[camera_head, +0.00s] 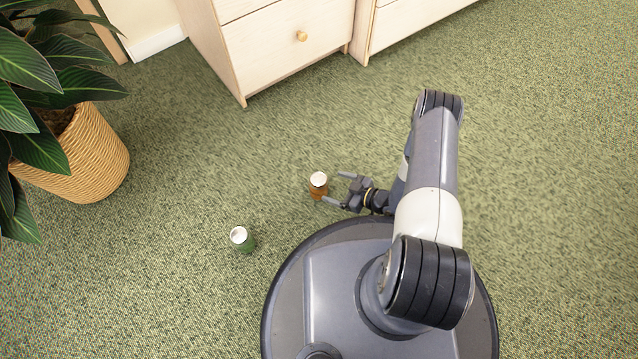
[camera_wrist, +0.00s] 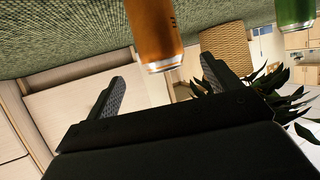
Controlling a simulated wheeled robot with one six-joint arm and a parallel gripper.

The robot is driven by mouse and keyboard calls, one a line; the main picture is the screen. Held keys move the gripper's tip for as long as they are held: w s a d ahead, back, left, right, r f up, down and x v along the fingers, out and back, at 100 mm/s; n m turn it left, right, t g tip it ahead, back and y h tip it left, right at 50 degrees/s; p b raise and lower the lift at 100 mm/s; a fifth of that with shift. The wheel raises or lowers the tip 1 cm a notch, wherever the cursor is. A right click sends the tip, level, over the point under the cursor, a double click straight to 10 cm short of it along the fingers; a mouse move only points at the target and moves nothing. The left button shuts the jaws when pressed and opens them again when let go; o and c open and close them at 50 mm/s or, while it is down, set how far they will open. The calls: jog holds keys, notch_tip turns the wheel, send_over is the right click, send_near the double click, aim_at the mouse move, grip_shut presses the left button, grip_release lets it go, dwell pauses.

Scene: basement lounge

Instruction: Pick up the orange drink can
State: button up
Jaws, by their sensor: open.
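The orange drink can (camera_head: 318,188) stands upright on the green carpet, its pale top facing up, just left of my gripper (camera_head: 333,187). My gripper is open and low to the floor, its two fingers pointing left toward the can. In the wrist view the orange can (camera_wrist: 156,32) appears at the top, beyond the spread fingers of my gripper (camera_wrist: 160,88). Its far end runs out of that picture. I see nothing held between the fingers. Whether a finger touches the can I cannot tell.
A green can (camera_head: 243,240) stands on the carpet to the lower left; it also shows in the wrist view (camera_wrist: 293,12). A plant in a woven basket (camera_head: 92,160) is at the left. Pale wooden drawers (camera_head: 285,45) stand at the back. The carpet at right is clear.

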aim_at(327, 184)
jog(key=b+x, duration=0.1)
jog(key=x, duration=0.3)
jog(key=shift+w+a+f, duration=0.1)
jog(key=shift+a+f, duration=0.05)
jog(key=shift+a, duration=0.05)
jog(key=b+x, duration=0.2)
jog(key=x, duration=0.2)
jog(key=shift+b, duration=0.3)
jog(key=shift+w+a+f, duration=0.1)
jog(key=shift+w+a, duration=0.2)
jog(key=shift+a, duration=0.25)
jog(key=c, duration=1.1)
